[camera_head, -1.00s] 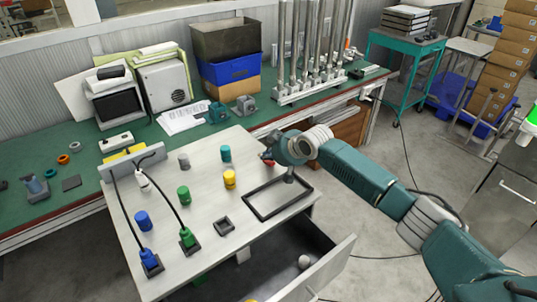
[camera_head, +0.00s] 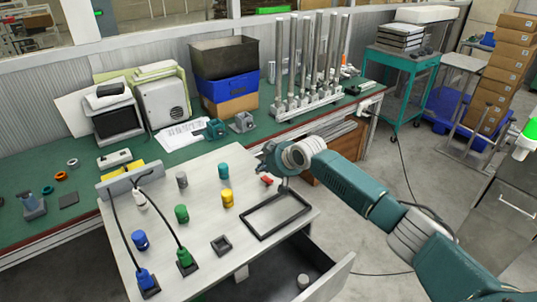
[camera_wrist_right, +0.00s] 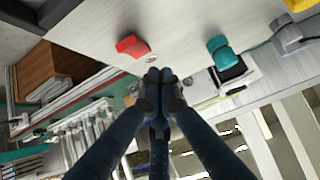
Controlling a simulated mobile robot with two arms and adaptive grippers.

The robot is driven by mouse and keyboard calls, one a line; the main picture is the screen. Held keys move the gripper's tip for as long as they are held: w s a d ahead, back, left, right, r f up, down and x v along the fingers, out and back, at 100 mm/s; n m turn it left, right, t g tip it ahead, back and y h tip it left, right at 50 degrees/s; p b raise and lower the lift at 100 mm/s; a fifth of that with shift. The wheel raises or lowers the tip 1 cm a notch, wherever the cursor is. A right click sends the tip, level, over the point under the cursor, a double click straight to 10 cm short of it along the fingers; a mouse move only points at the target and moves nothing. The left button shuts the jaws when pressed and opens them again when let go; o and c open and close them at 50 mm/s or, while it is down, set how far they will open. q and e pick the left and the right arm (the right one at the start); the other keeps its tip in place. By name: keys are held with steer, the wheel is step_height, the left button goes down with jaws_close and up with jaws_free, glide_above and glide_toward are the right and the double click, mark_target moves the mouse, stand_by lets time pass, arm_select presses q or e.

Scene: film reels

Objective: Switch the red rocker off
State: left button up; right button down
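The red rocker (camera_head: 267,181) is a small red piece on the pale panel (camera_head: 222,218), near its back right edge. It also shows in the right wrist view (camera_wrist_right: 131,46), upper left of the fingertips. My right gripper (camera_head: 264,165) reaches in from the right and is just behind and above the rocker in the head view. In the right wrist view its two fingertips (camera_wrist_right: 159,75) are together with nothing between them. A gap in the picture lies between them and the rocker; contact is not seen. My left gripper is not in view.
A teal cylinder (camera_head: 223,171), a yellow one (camera_head: 227,198) and other coloured cylinders stand on the panel left of the rocker. A black rectangular frame (camera_head: 275,214) lies in front of it. An open drawer (camera_head: 330,284) juts out below. Metal posts (camera_head: 305,70) stand behind.

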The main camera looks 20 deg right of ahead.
mark_target(263, 178)
steer(key=r+p, duration=0.1)
steer(key=r, duration=0.1)
steer(key=r+p, duration=0.1)
steer(key=shift+w+a+r+p, duration=0.1)
steer(key=shift+w+r+p, duration=0.15)
steer(key=shift+r+p, duration=0.15)
steer(key=shift+s+d+r+b, duration=0.1)
steer(key=shift+s+d+b, duration=0.2)
steer(key=shift+b, duration=0.45)
arm_select(q)
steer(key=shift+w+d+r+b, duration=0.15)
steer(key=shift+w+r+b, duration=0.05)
steer(key=shift+b, duration=0.7)
arm_select(e)
steer(key=w+r+v, duration=0.1)
steer(key=v, duration=0.7)
steer(key=shift+a+r, duration=0.3)
steer(key=shift+r, duration=0.05)
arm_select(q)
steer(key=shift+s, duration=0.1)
arm_select(e)
steer(key=shift+s+f, duration=0.15)
